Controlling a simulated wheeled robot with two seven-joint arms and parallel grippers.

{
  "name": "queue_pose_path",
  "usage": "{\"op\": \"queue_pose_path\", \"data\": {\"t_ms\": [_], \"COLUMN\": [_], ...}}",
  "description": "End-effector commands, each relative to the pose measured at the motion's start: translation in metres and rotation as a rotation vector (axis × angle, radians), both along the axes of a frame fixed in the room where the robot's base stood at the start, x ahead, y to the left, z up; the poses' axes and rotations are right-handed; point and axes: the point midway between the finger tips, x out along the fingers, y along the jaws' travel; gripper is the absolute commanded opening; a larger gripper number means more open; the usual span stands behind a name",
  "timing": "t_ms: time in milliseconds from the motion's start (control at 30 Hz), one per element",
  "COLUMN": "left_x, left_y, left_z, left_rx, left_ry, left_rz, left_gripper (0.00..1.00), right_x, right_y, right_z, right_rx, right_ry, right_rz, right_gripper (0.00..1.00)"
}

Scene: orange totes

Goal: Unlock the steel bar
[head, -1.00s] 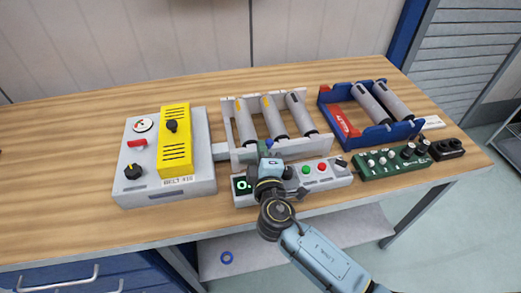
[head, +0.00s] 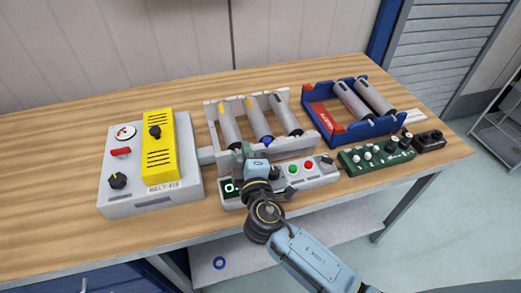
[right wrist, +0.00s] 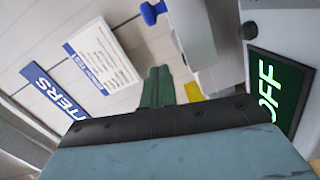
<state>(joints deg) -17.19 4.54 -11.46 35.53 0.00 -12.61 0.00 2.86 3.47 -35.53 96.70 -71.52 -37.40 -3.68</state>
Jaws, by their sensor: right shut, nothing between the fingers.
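The grey steel bar (head: 292,146) runs along the front of the white roller rack (head: 284,96). A blue knob (head: 268,141) sits by the bar, just right of my right gripper (head: 247,150). The knob seems to show at the top of the right wrist view too (right wrist: 152,11). My right gripper's green fingers (right wrist: 158,86) are together and empty. In the head view they are at the bar's front, above the control box; whether they touch the bar I cannot tell. My left gripper is not in view.
The control box (head: 325,176) has green and red buttons and a lit display, reading OFF in the right wrist view (right wrist: 272,92). A grey and yellow machine (head: 150,205) stands left. A blue roller tray (head: 335,138) and a green knob panel (head: 372,160) stand right.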

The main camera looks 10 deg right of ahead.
Motion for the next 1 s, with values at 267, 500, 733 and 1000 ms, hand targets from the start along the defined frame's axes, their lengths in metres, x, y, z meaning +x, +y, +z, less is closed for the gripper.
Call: {"op": "queue_pose_path", "data": {"t_ms": [267, 500, 733, 1000], "left_x": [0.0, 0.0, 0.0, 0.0], "left_y": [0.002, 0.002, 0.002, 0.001], "left_z": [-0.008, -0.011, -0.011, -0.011], "left_rx": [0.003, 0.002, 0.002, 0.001], "left_ry": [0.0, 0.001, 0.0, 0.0], "left_rz": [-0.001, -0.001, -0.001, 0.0], "left_gripper": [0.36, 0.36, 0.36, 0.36], "right_x": [-0.067, -0.095, -0.099, -0.099], "right_y": [-0.002, -0.002, -0.002, -0.002], "right_z": [0.0, 0.003, 0.004, 0.004], "right_rx": [-0.001, -0.002, -0.003, -0.003], "right_ry": [0.004, 0.002, 0.001, 0.001], "right_rz": [0.001, 0.0, -0.001, -0.001], "right_gripper": [0.0, 0.0, 0.0, 0.0]}}
